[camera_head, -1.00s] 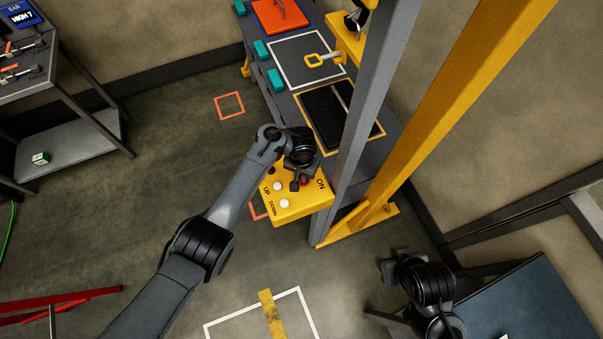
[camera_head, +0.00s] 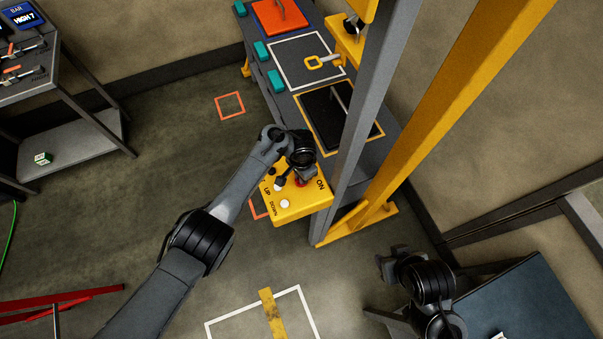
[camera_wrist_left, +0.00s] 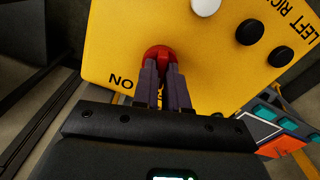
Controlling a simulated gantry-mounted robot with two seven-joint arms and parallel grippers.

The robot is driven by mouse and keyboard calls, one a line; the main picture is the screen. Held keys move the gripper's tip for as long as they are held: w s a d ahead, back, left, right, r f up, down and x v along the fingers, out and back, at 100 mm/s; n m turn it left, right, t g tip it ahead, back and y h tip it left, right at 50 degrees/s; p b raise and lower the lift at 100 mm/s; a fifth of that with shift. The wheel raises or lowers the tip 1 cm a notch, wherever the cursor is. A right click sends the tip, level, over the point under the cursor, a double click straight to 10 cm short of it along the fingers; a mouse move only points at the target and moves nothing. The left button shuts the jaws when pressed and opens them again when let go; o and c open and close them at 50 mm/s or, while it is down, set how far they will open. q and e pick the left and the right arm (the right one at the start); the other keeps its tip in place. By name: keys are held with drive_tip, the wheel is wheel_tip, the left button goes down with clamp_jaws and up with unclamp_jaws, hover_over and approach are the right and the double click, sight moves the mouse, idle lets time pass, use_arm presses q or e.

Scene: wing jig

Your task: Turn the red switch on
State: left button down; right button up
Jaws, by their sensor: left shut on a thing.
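The yellow control box (camera_head: 304,207) is fixed beside the grey post, with white and black buttons and the labels UP, DOWN and ON. The red switch (camera_wrist_left: 158,54) sits on the box next to the label ON, which appears upside down in the left wrist view. My left gripper (camera_wrist_left: 162,72) is shut on the red switch, its fingers on both sides of it and covering its lower part. In the head view the red switch (camera_head: 301,183) shows only in part under my left gripper (camera_head: 299,180). My right gripper (camera_head: 390,262) is at the lower right, away from the box; its jaws are unclear.
A grey post (camera_head: 369,105) and a yellow slanted beam (camera_head: 455,110) stand right of the box. A grey bench (camera_head: 388,150) with a framed black panel lies behind it. A tool shelf (camera_head: 70,150) stands at the left.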

use_arm(q)
drive_tip(key=m, duration=0.5)
drive_tip(key=shift+m, duration=0.3)
drive_tip(key=m+b, duration=0.1)
drive_tip(key=m, duration=0.2)
drive_tip(key=shift+m, duration=0.3)
drive_tip(key=shift+m+b, duration=0.5)
drive_tip(key=shift+m, duration=1)
drive_tip(key=c, duration=1.2)
unclamp_jaws()
drive_tip(key=shift+o, duration=0.2)
drive_tip(key=shift+r, duration=0.15)
